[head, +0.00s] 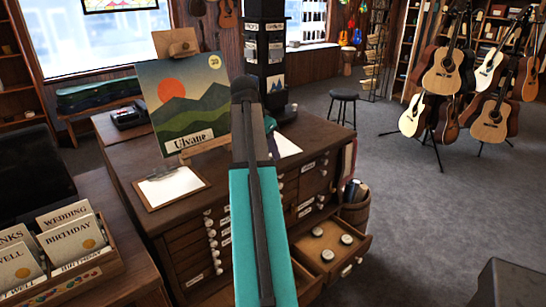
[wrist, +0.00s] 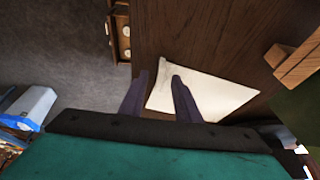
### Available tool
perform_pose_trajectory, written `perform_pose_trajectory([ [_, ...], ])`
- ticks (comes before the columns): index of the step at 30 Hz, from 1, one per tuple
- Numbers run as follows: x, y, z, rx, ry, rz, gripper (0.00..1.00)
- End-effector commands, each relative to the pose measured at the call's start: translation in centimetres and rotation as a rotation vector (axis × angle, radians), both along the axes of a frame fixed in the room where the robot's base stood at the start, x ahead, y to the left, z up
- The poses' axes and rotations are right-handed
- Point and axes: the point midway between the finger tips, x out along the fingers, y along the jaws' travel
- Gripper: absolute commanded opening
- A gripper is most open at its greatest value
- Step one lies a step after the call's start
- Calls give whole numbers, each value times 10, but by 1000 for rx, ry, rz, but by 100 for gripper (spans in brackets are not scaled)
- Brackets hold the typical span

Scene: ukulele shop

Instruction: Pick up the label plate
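I cannot tell for sure which thing is the label plate. A pale plate reading "Ulvane" (head: 190,140) sits at the foot of a mountain painting (head: 187,98), and small pale labels (head: 219,253) are on the cabinet's drawer fronts. In the wrist view, my gripper (wrist: 160,86) is open, its two dark fingers apart with nothing seen between them. The fingers point down over a white sheet (wrist: 218,94) on the brown cabinet top; I cannot tell whether they touch it. In the head view, my arm hides the fingertips.
The wooden cabinet (head: 128,157) carries a clipboard with paper (head: 170,187), and a dark display tower (head: 266,45) stands behind. A lower drawer (head: 340,262) is open with several round tins. An easel's wooden foot (wrist: 296,58) is right of my gripper. Open floor (head: 430,215) lies right.

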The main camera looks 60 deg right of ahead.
Motion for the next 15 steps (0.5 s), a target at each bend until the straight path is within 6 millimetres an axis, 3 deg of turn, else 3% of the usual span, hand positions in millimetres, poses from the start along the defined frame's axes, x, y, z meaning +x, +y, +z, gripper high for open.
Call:
perform_pose_trajectory([
  [6, -2, -5, -13, 0, 0, 0, 30],
  [15, -2, -5, -14, 0, -1, 1, 30],
])
